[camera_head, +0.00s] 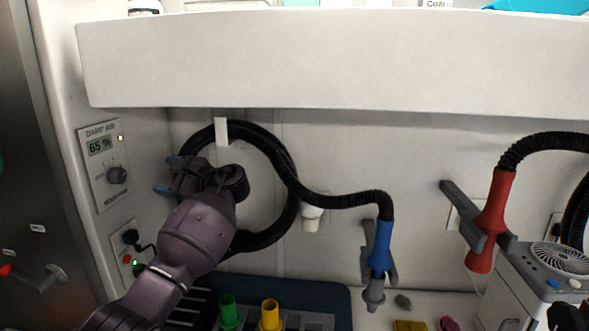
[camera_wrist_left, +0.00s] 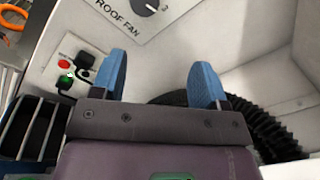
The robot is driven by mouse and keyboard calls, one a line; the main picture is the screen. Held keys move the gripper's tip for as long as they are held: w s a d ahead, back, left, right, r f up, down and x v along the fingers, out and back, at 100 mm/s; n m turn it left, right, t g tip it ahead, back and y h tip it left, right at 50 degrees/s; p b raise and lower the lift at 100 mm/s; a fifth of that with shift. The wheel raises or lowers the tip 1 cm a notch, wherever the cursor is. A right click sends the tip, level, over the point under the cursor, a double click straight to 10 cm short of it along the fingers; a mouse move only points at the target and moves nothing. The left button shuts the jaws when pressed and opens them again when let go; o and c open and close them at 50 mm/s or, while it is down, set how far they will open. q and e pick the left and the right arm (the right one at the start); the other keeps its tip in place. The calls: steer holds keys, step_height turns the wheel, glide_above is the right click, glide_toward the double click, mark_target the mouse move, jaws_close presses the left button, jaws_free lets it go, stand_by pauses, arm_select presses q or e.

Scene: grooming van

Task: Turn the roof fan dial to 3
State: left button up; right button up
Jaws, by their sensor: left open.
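The roof fan dial (camera_head: 116,175) is a dark round knob on a pale panel (camera_head: 101,148) on the left wall, below a small display reading 65 %. In the left wrist view the dial (camera_wrist_left: 145,4) is cut off by the top edge, above the words ROOF FAN. My right gripper is not visible.
Below the panel is a socket plate (camera_head: 128,255) with a black plug, red button and green light. A black hose (camera_head: 290,210) loops behind my left gripper, ending in a blue nozzle (camera_head: 379,245). A white overhead cabinet (camera_head: 330,60) juts out above.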

arm_select(q)
steer(key=w+d+n+t+h, duration=0.1)
steer(key=w+d+t+h, duration=0.6)
steer(key=t, duration=0.4)
steer(key=s+d+f+n+t+h, duration=0.1)
steer(key=s+d+f+h, duration=0.1)
steer(key=s+f+h, duration=0.4)
steer(key=s+d+f+n+t+h, duration=0.2)
steer(key=d+f+h, duration=0.15)
steer(key=f, duration=0.35)
steer(key=s+a+f+n+g, duration=0.3)
steer(key=s+f, duration=1.2)
steer(key=s, duration=0.4)
steer(key=s+a+f+n+g+h, duration=0.1)
steer(key=s+a+f+n, duration=0.3)
steer(key=s+f, duration=1.2)
steer(key=s+g+b, duration=0.1)
steer(key=s, duration=0.3)
steer(key=shift+a+g, duration=0.25)
steer(key=shift+g, duration=0.15)
